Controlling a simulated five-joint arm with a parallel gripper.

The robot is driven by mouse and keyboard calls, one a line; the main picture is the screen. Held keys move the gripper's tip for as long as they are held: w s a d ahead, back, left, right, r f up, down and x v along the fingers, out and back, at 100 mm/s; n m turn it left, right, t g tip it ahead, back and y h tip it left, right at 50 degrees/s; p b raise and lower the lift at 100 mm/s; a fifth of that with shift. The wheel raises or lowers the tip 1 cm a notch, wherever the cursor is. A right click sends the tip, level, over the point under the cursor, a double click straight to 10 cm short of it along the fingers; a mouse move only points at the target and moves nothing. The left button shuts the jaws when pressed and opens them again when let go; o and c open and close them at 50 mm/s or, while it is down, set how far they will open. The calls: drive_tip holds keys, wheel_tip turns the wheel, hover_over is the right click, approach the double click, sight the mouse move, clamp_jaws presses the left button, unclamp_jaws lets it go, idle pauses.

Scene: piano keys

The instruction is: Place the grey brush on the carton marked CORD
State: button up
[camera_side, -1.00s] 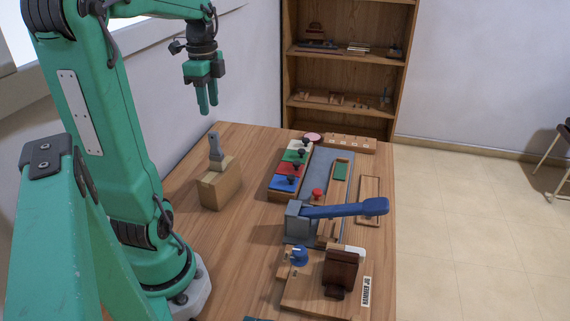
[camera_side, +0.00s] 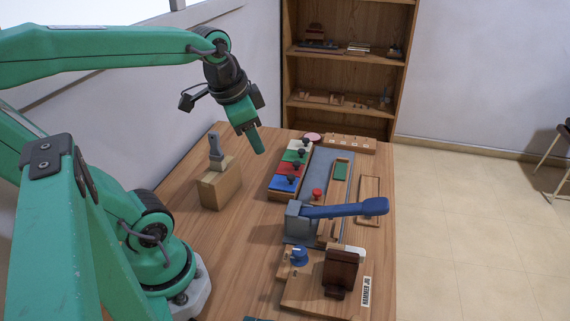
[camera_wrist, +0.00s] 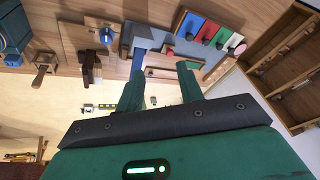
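The grey brush (camera_side: 215,150) stands upright, handle up, on the brown carton (camera_side: 220,188) at the left of the table in the side view. I cannot read any marking on the carton in this view. My gripper (camera_side: 259,146) is in the air to the right of the brush, tilted, apart from both brush and carton. In the wrist view my gripper (camera_wrist: 160,60) has its two green fingers apart with nothing held between them. The brush and carton are not clearly seen in the wrist view.
Coloured keys in a wooden frame (camera_side: 274,193) stand right of the carton. Bare table lies in front of the carton. A shelf (camera_side: 345,75) stands behind.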

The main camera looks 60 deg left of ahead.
drive_tip(key=d, duration=0.1)
drive_tip(key=s+d+f+n+t, duration=0.1)
drive_tip(key=d, duration=0.1)
drive_tip(key=d+n, duration=0.1)
drive_tip(key=d, duration=0.1)
drive_tip(key=shift+s+d+f+h, duration=0.15)
drive_tip(key=shift+s+d+h, duration=0.05)
drive_tip(key=shift+s+h, duration=0.2)
idle(0.8)
